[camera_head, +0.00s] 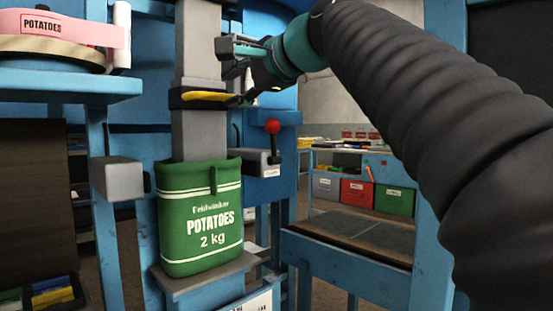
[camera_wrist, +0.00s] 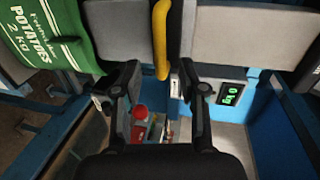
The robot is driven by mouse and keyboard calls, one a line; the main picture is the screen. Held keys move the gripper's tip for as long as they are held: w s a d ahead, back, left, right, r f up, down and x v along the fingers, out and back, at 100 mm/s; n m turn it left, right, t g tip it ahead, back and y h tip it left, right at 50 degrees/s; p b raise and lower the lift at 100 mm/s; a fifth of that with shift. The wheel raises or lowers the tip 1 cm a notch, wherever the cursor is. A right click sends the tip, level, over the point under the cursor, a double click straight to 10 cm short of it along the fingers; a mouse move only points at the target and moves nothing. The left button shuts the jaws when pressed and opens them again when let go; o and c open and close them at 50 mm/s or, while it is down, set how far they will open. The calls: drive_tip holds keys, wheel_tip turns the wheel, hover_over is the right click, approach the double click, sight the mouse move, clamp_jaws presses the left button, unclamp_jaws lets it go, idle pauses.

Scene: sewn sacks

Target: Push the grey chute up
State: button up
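The grey chute (camera_head: 198,135) stands upright, with a black collar (camera_head: 187,103) around it and a yellow handle (camera_head: 207,96) on the collar. Its lower end goes down into the mouth of a green potato sack (camera_head: 201,220), so that end is hidden. My gripper (camera_head: 238,72) is at the right of the chute, near the handle's height. In the wrist view the two fingers of my gripper (camera_wrist: 158,88) are apart and empty. The yellow handle (camera_wrist: 162,40) shows ahead, in line with the gap between them. I cannot tell whether either finger touches it.
The sack's base is at a small grey platform (camera_head: 200,285). A red-knobbed lever (camera_head: 273,128) stands right of the chute. A grey block (camera_head: 118,178) is left of the sack. A blue shelf (camera_head: 70,85) holds a pink label roll. A display (camera_wrist: 232,94) reads 0 kg.

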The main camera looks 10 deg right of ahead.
drive_tip(key=v, duration=0.7)
wheel_tip(320, 180, down, 13)
drive_tip(key=s+d+n+g+h, duration=0.1)
drive_tip(key=d+n+h, duration=0.1)
drive_tip(key=h, duration=0.1)
drive_tip(key=shift+d+g+p, duration=0.3)
drive_tip(key=shift+p, duration=0.1)
